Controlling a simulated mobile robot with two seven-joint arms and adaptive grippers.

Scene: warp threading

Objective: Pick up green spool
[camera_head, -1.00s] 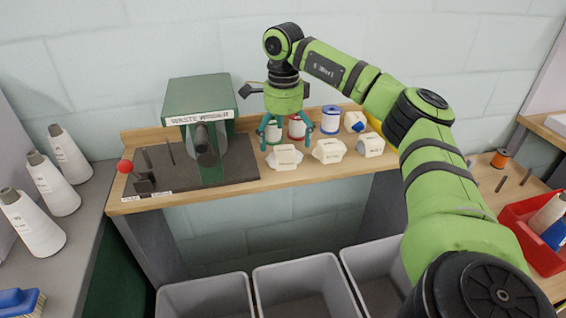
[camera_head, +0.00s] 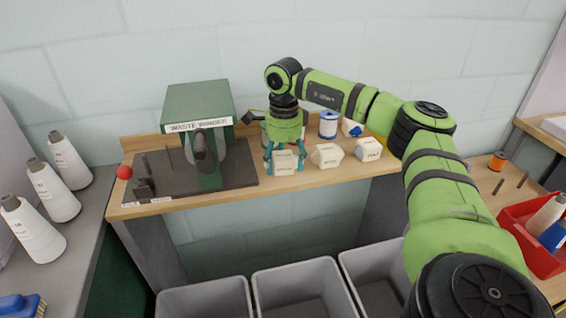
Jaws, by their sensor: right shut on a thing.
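My right gripper (camera_head: 285,168) points down at the front of the wooden shelf. Its teal fingers are shut on a white faceted block (camera_head: 284,159), one finger on each side, and the block appears to rest on the shelf. A spool with green (camera_head: 263,134) stands just behind and left of the gripper, mostly hidden by it. A blue spool (camera_head: 328,124) stands upright to the right. My left gripper is not in view.
More white blocks (camera_head: 326,155) (camera_head: 367,149) stand to the right on the shelf (camera_head: 220,200). The green waste winder (camera_head: 198,105) is close on the left. Grey bins (camera_head: 205,300) stand below. A red tray (camera_head: 525,225) is at far right.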

